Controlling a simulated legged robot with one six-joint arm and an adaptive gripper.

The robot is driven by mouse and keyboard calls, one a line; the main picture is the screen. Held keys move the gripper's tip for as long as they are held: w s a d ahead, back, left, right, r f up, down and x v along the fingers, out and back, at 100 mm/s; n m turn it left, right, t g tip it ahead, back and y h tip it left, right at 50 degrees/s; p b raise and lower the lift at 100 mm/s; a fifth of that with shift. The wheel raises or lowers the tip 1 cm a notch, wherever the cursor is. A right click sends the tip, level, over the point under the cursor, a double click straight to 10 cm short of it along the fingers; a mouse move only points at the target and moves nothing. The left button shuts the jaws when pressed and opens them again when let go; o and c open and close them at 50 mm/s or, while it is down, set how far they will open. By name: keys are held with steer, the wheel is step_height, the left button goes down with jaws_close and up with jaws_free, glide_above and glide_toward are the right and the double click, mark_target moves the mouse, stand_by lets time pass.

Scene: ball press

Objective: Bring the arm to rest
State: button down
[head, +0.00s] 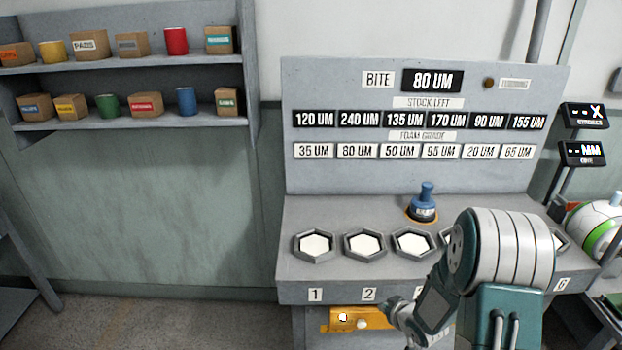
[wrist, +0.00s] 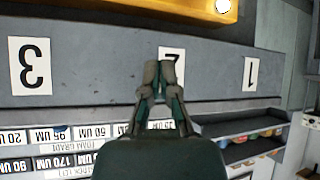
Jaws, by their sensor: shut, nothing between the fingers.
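My gripper (wrist: 160,75) is shut and empty in the wrist view, where the picture is upside down. Its fingertips cover part of the label 2 on the grey bench front. In the head view my arm is folded at the lower right, and my gripper (head: 392,310) is low in front of the bench, beside a yellow panel (head: 375,314). The panel has small white round parts on its face. My arm hides the right-hand part of the bench.
The grey bench (head: 300,282) carries a row of hexagonal cups (head: 315,245) with white tops and a blue-handled tool (head: 425,205). A backboard (head: 340,85) shows number plates. Shelves (head: 120,125) hold boxes and cups at left. The floor at lower left is clear.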

steer(key=s+r+m+g+h, duration=0.1)
steer(key=s+r, duration=0.2)
steer(key=r, duration=0.4)
steer(key=s+d+r+m+h, duration=0.1)
steer(key=s+r+h, duration=0.15)
steer(key=r, duration=0.45)
steer(key=s+r+m+g+h, duration=0.1)
steer(key=s+r, duration=0.2)
steer(key=r, duration=0.4)
steer(key=s+a+r, duration=0.1)
steer(key=s+r, duration=0.2)
steer(key=s, duration=0.4)
steer(key=s+a+r+m+g+y, duration=0.1)
steer(key=s+a+r, duration=0.1)
steer(key=s, duration=0.4)
steer(key=s+a+r+g, duration=0.1)
steer(key=s+a+r, duration=0.1)
steer(key=s, duration=0.5)
steer(key=shift+s+a+r+m, duration=0.25)
steer(key=shift+s+r+m, duration=0.15)
steer(key=shift+r, duration=0.5)
